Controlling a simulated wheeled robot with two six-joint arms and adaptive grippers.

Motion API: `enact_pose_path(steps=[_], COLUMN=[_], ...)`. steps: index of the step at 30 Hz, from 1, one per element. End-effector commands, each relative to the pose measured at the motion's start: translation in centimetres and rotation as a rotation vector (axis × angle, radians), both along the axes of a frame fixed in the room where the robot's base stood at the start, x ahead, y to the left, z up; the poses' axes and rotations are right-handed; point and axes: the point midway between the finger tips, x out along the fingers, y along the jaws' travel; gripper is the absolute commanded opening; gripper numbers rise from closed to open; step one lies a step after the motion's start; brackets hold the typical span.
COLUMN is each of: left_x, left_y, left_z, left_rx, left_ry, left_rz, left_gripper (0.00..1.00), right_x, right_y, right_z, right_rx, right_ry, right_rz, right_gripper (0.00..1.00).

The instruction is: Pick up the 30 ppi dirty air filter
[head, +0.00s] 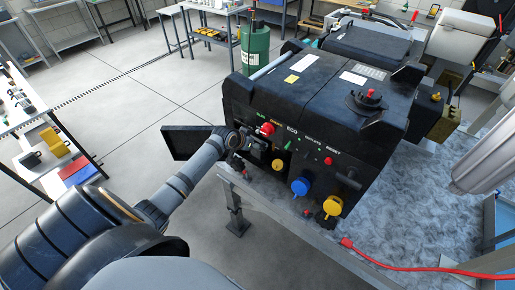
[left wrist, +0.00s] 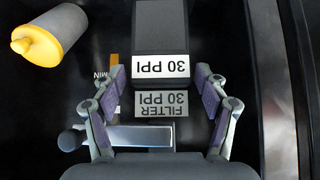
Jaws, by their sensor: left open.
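In the left wrist view, a dark block-shaped filter (left wrist: 160,25) carries a white label reading 30 PPI, upside down in the picture. It sticks out from a black panel, and a second label (left wrist: 162,103) reading FILTER 30 PPI is on the panel below it. My left gripper (left wrist: 160,76) is open, with one finger on each side of the labelled end and gaps to both. In the head view my left gripper (head: 260,150) is at the front panel of the black machine (head: 300,100) and hides the filter. My right gripper is not in view.
A ball-ended lever (left wrist: 72,140) is near the left finger. Blue (head: 301,186) and yellow (head: 332,206) caps project from the panel. A metal rail (head: 290,220) runs in front, with a red hose (head: 385,262).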

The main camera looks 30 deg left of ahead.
Motion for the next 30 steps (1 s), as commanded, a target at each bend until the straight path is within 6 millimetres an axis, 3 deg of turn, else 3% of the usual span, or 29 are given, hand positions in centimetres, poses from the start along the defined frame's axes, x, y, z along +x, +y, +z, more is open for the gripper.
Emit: enact_pose_path(steps=[3,15,22,27,30], left_x=[0.0,-0.1,-0.1,0.0,-1.8], left_y=[0.0,0.0,0.1,0.1,0.4], left_z=[0.0,0.0,-0.1,-0.2,-0.1], left_rx=[0.000,0.001,0.001,0.001,0.007], left_ry=[0.000,0.000,0.001,-0.002,0.002], left_rz=[0.000,0.001,0.000,0.000,0.001], left_gripper=[0.71,0.20,0.20,0.20,0.20], right_x=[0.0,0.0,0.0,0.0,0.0], right_y=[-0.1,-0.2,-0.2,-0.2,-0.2], right_z=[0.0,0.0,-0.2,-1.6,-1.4], right_rx=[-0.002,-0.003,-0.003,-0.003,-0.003], right_ry=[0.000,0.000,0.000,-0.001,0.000], right_rz=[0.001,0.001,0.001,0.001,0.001], right_gripper=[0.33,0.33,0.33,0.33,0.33])
